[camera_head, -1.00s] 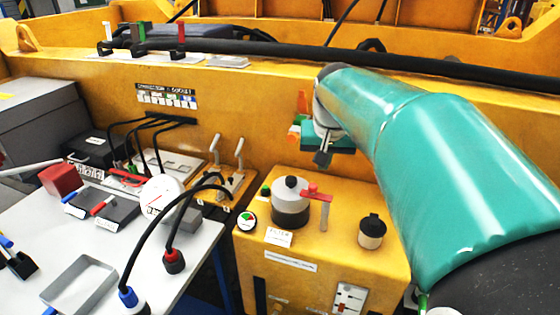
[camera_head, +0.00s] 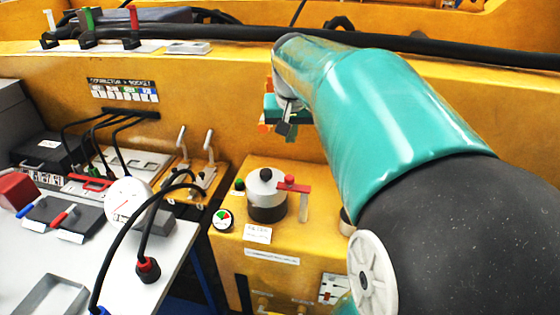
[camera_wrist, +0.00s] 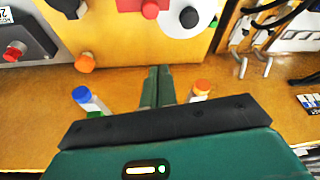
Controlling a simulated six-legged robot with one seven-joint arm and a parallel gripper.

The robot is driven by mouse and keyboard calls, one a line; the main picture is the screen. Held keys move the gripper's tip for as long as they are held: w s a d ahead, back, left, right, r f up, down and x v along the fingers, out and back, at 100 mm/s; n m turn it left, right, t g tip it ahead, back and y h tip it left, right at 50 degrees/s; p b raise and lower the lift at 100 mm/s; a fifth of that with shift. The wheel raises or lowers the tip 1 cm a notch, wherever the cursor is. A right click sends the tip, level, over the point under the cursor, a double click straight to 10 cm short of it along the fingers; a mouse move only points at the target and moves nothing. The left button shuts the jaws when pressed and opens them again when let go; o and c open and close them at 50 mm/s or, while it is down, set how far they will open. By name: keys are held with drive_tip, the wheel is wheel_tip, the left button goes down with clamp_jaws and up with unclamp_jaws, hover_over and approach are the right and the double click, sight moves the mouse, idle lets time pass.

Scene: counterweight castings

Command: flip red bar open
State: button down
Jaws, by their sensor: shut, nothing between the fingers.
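A red bar (camera_head: 293,184) sits at the upper right edge of a grey-and-black canister (camera_head: 267,205) on the yellow box, with a pale metal piece hanging below its right end. In the wrist view, the red bar (camera_wrist: 151,9) shows at the top edge beside the canister's black knob (camera_wrist: 189,17). My gripper (camera_head: 284,127) is above and behind the canister, in front of the yellow wall, apart from the bar. In the wrist view, my gripper (camera_wrist: 159,72) has its fingers together and empty.
The yellow box (camera_head: 300,240) also carries a round gauge (camera_head: 222,219) and a dark cup, mostly hidden by my arm. Two upright levers (camera_head: 208,150) stand left of the canister. A white table (camera_head: 180,245) with cables and a dial (camera_head: 127,203) lies at the left.

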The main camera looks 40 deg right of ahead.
wheel_tip(320, 180, down, 10)
drive_tip(key=shift+s+a+r, duration=0.15)
drive_tip(key=shift+a+r, duration=0.1)
drive_tip(key=shift+a, duration=0.05)
idle(0.8)
